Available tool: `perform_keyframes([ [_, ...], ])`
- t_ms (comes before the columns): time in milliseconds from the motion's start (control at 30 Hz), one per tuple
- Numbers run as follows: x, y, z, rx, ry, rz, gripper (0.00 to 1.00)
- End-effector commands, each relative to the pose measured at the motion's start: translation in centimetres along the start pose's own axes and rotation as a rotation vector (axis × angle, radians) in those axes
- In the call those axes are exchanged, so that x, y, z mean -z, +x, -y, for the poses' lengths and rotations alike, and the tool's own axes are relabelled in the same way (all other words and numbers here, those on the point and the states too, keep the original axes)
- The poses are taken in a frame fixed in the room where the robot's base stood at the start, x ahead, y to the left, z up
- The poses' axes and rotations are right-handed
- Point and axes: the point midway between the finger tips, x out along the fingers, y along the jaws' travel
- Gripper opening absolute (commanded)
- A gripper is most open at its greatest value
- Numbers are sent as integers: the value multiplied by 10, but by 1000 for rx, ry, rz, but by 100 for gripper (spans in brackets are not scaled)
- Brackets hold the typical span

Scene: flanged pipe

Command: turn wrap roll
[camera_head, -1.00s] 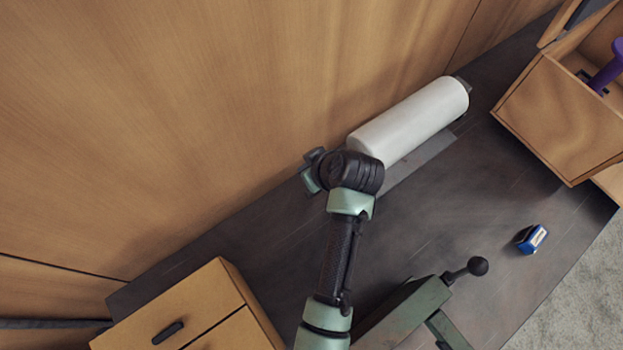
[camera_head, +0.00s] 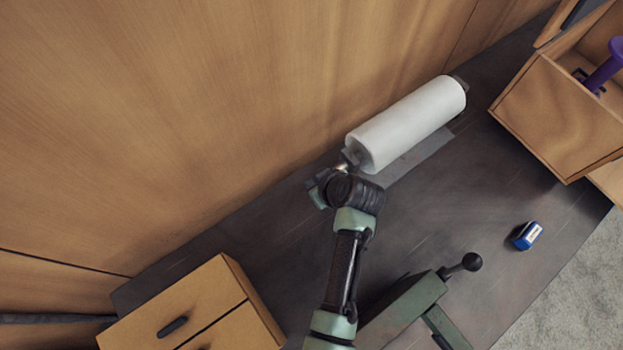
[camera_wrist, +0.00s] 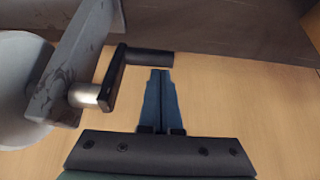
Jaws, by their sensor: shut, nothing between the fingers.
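The white wrap roll (camera_head: 408,122) lies on a low grey stand (camera_head: 418,158) against the wooden wall. In the wrist view, the roll's white end (camera_wrist: 18,85) shows at the left edge, beside a grey end bracket (camera_wrist: 75,65). A dark crank handle (camera_wrist: 118,78) with a metal shaft (camera_wrist: 86,95) sticks out from the bracket toward my gripper. My gripper (camera_wrist: 160,72) is shut and empty, its blue fingertips together just right of the crank and close to the handle's end. Whether they touch it I cannot tell. In the head view my wrist hides most of the gripper.
A wooden drawer cabinet (camera_head: 190,305) stands at the lower left. An open wooden box (camera_head: 555,120) stands at the right.

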Motion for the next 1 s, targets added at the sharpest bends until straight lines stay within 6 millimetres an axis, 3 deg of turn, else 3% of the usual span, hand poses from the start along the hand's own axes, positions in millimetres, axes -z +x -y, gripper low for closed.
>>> perform_keyframes([
  [100, -9, 1, -1, -1, 2, 4, 0],
  [500, -8, 0, 1, 1, 1, 4, 0],
  [667, 8, -4, 4, 1, -1, 1, 0],
  [800, 36, -11, 10, 0, -1, 0, 0],
  [1000, 34, -41, 8, -5, 2, 0, 0],
])
